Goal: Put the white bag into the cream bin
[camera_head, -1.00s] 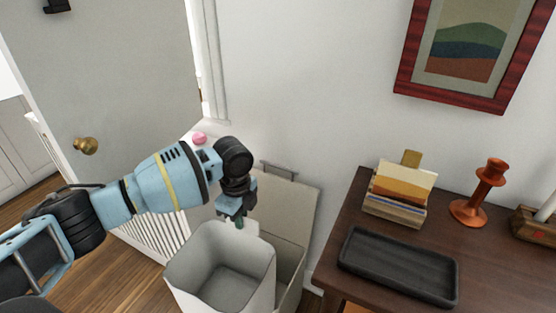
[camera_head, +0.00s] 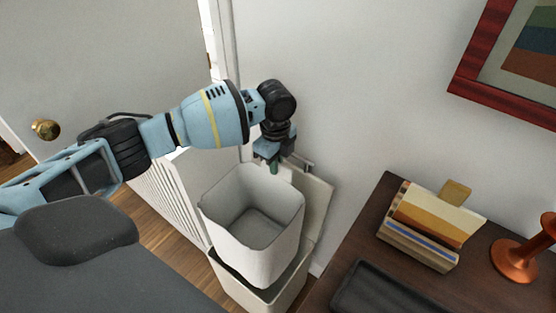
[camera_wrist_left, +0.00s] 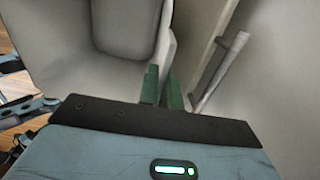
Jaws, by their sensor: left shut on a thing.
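The white bag (camera_head: 275,253) is an open-topped, stiff-looking box shape with a grey inside, and it is upright in the head view. My left gripper (camera_head: 274,165) is shut on its far rim. In the left wrist view, the green fingertips (camera_wrist_left: 163,92) pinch the rim of the white bag (camera_wrist_left: 60,60). The cream bin (camera_head: 262,299) stands on the floor below, its opening partly hidden by the bag. The bag's lower end lines up with that opening; I cannot tell how deep it sits. My right gripper is not in view.
A raised cream panel (camera_head: 318,207) with a grey bar handle (camera_head: 303,164) stands behind the bin, near the wall. A dark wooden table (camera_head: 352,238) with a letter holder (camera_head: 415,245) and black tray (camera_head: 385,290) is to the right. A white radiator (camera_head: 165,195) is to the left.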

